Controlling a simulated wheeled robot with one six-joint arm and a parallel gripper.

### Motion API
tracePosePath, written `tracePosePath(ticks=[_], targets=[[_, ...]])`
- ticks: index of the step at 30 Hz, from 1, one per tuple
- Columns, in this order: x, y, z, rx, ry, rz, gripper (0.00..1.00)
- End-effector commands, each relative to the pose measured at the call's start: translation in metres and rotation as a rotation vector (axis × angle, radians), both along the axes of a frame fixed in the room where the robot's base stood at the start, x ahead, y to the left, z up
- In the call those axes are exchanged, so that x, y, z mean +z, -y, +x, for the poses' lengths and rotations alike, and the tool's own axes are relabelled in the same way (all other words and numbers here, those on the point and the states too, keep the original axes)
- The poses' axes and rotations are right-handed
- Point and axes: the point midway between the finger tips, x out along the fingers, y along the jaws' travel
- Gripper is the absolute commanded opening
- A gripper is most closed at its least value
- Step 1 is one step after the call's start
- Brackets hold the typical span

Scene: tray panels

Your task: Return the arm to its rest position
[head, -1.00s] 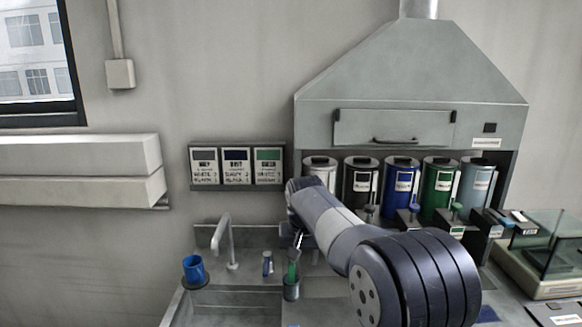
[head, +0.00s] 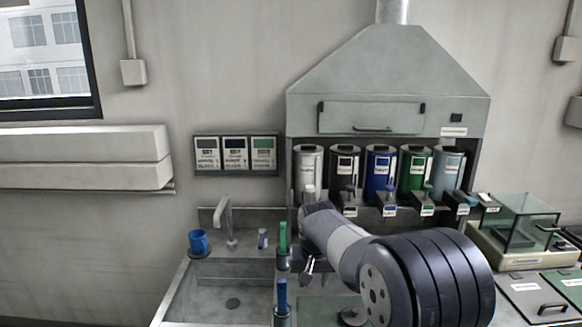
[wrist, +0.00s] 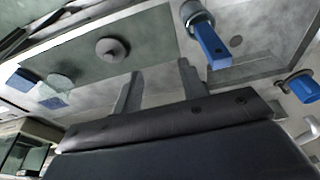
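My arm reaches in from the lower right of the head view, over the counter right of the sink. My gripper (head: 309,267) hangs at its far end, small and partly hidden by the arm. In the wrist view the two fingers of my gripper (wrist: 158,82) stand apart with nothing between them, so it is open and empty. A green-handled tool (head: 283,237) stands upright in a holder just left of the gripper, apart from it. A blue-handled tool (head: 282,294) stands in a nearer holder; it also shows in the wrist view (wrist: 212,45).
A blue cup (head: 198,243) stands at the left of the sink (head: 208,296), near the tap (head: 229,222). Several labelled canisters stand under the hood (head: 392,80). A glass-sided case (head: 527,222) is at the right. A round grey knob (wrist: 112,47) lies before the fingers.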

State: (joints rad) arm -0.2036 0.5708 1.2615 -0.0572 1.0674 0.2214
Motion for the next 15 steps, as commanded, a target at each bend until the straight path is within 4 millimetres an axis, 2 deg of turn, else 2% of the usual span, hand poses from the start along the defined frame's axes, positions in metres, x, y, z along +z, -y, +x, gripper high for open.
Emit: tracePosePath(ticks=[15], targets=[[-0.077, 0.039, -0.038, 0.0, -0.039, 0.0, 0.4]])
